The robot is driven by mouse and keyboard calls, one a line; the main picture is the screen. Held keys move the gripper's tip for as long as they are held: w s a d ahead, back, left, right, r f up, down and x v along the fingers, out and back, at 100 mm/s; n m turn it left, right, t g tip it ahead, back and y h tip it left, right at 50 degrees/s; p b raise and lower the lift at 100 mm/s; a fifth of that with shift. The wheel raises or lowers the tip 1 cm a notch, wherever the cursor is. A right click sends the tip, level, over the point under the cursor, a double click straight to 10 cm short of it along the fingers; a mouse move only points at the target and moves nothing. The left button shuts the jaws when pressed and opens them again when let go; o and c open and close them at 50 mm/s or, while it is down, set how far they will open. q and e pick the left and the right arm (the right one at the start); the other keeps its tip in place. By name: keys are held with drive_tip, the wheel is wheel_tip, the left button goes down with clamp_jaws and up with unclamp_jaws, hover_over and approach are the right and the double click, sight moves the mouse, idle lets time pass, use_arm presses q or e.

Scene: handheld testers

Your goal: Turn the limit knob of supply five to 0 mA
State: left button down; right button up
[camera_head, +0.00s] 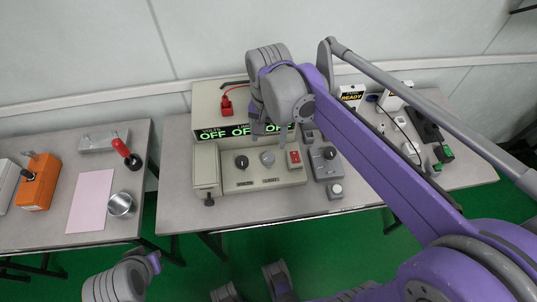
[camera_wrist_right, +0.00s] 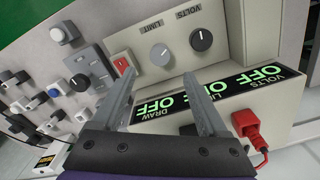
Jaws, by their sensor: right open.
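The supply (camera_head: 232,183) stands on the middle table as a beige unit with a sloped control panel. Its grey limit knob (camera_head: 267,158) is right of the black volts knob (camera_head: 242,162). In the right wrist view the limit knob (camera_wrist_right: 160,54) shows beside the word LIMIT, with the volts knob (camera_wrist_right: 201,39) to its right. The display (camera_head: 240,132) reads OFF in its fields. My right gripper (camera_wrist_right: 162,88) is open and empty, its fingers above the panel near the display; the limit knob lies between and beyond the fingertips, apparently untouched. My left gripper is not visible.
A red switch (camera_head: 293,158) sits right of the limit knob. A red plug (camera_head: 227,106) is on the unit's top. A grey box with a dial (camera_head: 325,160) stands to the right. The left table holds an orange box (camera_head: 40,183) and a metal cup (camera_head: 120,204).

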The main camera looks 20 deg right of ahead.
sight(268, 157)
wheel_tip(268, 157, down, 8)
drive_tip(key=shift+f+b, duration=0.2)
drive_tip(key=shift+b, duration=0.45)
clamp_jaws()
drive_tip(key=shift+n, duration=0.4)
drive_tip(key=n+p, duration=0.1)
drive_tip(key=n, duration=0.4)
drive_tip(key=n+p, duration=0.1)
drive_tip(key=n, duration=0.5)
drive_tip(key=shift+n, duration=0.3)
